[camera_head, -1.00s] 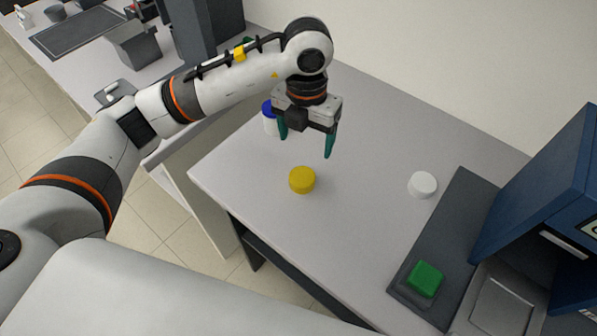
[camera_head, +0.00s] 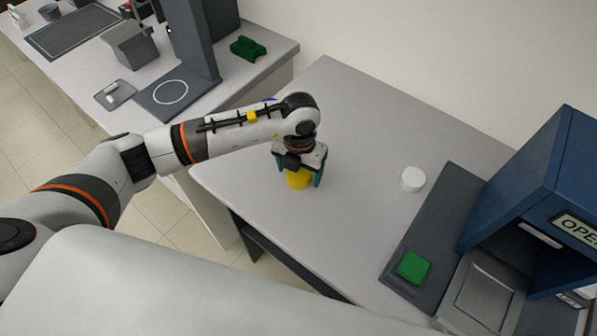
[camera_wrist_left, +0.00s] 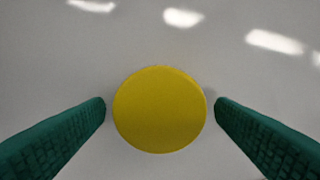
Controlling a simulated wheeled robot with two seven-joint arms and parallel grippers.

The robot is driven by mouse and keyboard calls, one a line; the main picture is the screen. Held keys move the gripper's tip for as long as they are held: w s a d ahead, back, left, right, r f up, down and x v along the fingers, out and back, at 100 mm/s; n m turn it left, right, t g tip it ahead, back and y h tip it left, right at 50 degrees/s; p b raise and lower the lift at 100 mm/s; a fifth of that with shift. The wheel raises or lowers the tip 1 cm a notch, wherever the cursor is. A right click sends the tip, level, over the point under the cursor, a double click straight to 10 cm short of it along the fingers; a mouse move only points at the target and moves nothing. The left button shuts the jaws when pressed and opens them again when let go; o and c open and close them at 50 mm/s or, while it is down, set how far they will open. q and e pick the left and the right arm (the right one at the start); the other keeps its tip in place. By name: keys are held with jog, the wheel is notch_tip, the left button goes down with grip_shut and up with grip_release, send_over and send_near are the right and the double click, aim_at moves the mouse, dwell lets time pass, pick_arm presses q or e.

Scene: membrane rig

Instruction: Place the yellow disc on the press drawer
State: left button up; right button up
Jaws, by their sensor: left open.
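The yellow disc (camera_head: 298,180) sits on the grey table, partly hidden under my left gripper (camera_head: 298,178) in the head view. In the left wrist view the disc (camera_wrist_left: 160,109) lies between the two green fingers of the left gripper (camera_wrist_left: 160,112), with a small gap on each side. The left gripper is open and holds nothing. The press drawer (camera_head: 487,294) is a grey tray with a recessed square at the lower right, below the blue press (camera_head: 530,185). My right gripper is not in view.
A green block (camera_head: 413,267) sits on a dark grey plate (camera_head: 443,222) beside the drawer. A white disc (camera_head: 412,179) stands left of that plate. A second bench (camera_head: 60,75) with a dark stand and a green part (camera_head: 248,48) is at upper left. The table's middle is clear.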

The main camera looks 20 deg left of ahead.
pick_arm(q)
jog(key=c, duration=1.1)
